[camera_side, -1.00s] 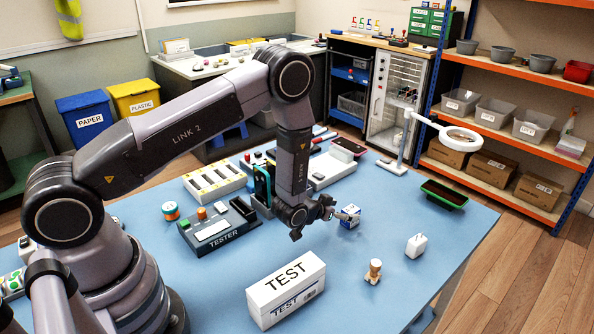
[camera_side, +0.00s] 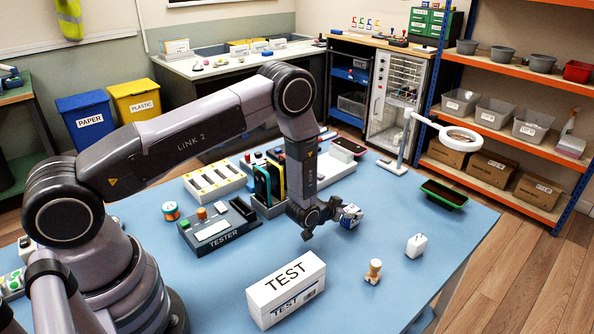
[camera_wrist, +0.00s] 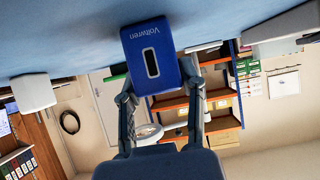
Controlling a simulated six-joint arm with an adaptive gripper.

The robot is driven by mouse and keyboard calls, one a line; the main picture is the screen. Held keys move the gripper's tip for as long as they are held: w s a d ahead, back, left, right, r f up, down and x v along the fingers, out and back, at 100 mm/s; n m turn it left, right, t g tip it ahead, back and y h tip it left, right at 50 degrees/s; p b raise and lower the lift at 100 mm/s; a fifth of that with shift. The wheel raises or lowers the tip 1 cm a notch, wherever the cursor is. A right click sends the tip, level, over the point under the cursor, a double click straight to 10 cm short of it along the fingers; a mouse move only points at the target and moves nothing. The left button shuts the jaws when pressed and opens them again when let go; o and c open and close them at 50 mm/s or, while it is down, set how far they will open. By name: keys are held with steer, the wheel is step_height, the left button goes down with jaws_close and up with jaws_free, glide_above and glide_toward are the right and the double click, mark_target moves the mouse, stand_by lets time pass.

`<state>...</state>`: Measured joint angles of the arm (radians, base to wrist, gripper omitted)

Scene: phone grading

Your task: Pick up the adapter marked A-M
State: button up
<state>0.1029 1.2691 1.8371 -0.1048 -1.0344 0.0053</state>
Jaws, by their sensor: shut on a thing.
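In the wrist view my gripper (camera_wrist: 160,98) is shut on this adapter (camera_wrist: 151,60), with a finger at each side. Its blue face reads "Voltwren" and has a dark slot. No A-M mark is readable. A white adapter (camera_side: 417,246) stands apart to the right in the side view.
The grey tester (camera_side: 216,229) is left of my gripper. A dark green-rimmed tray (camera_side: 444,194) and a magnifier lamp (camera_side: 460,137) stand to the right.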

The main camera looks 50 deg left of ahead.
steer(key=shift+c, duration=0.7)
steer(key=shift+r, duration=0.1)
